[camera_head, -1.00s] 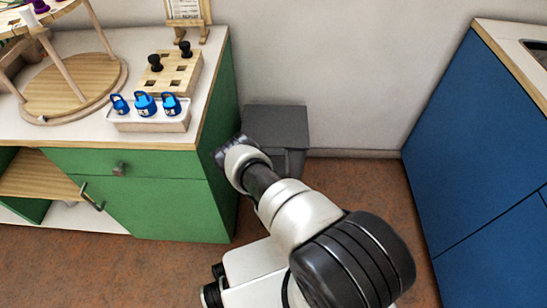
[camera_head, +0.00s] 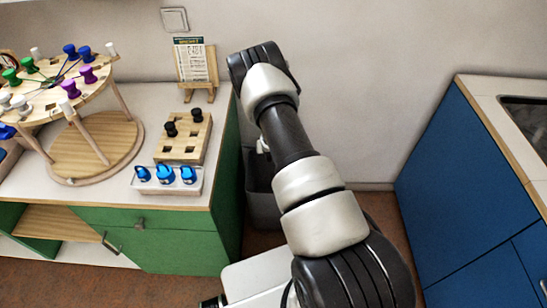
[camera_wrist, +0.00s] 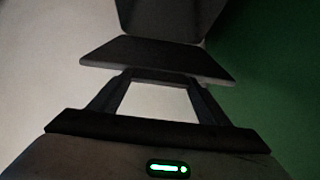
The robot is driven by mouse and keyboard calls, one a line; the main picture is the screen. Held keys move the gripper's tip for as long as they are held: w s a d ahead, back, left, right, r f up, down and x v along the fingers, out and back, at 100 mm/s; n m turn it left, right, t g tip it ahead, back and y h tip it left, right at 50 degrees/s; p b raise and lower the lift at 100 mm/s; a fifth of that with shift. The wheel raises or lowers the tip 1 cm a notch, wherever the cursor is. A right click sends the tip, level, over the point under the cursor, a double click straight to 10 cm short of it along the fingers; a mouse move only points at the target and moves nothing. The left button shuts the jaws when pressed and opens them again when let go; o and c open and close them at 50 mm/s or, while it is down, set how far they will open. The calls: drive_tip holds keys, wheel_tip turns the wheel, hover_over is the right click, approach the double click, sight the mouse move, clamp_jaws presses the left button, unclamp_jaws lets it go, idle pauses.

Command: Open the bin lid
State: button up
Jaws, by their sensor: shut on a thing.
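The dark grey bin (camera_head: 261,205) stands on the floor against the right side of the green cabinet, partly hidden behind my arm in the head view. Its lid is not clearly visible there. In the wrist view a dark flat panel (camera_wrist: 155,57), which looks like the bin lid, lies across my gripper's (camera_wrist: 157,76) fingertips. The gripper is shut on it. A second dark surface shows beyond it at the top of that view.
The green cabinet (camera_head: 180,240) stands close on the left, its top holding a peg block (camera_head: 184,140) and a tray of blue pieces (camera_head: 167,180). A blue cabinet (camera_head: 465,180) stands on the right. The floor between is narrow, with the wall behind.

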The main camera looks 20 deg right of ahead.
drive_tip(key=w+d+r+b, duration=0.2)
drive_tip(key=w+r, duration=0.1)
drive_tip(key=w, duration=0.2)
drive_tip(key=w+d+r+b, duration=0.2)
drive_tip(key=w+r+b, duration=0.1)
drive_tip(key=w, duration=0.2)
drive_tip(key=shift+w+d, duration=0.3)
drive_tip(key=shift+w, duration=0.1)
drive_tip(key=o, duration=1.3)
drive_tip(key=shift+o, duration=1.1)
drive_tip(key=shift+s+a+f, duration=0.1)
drive_tip(key=shift+f, duration=0.1)
drive_tip(key=p+v, duration=0.1)
drive_tip(key=v, duration=1.6)
drive_tip(key=shift+s+p, duration=0.3)
drive_tip(key=shift+p, duration=0.1)
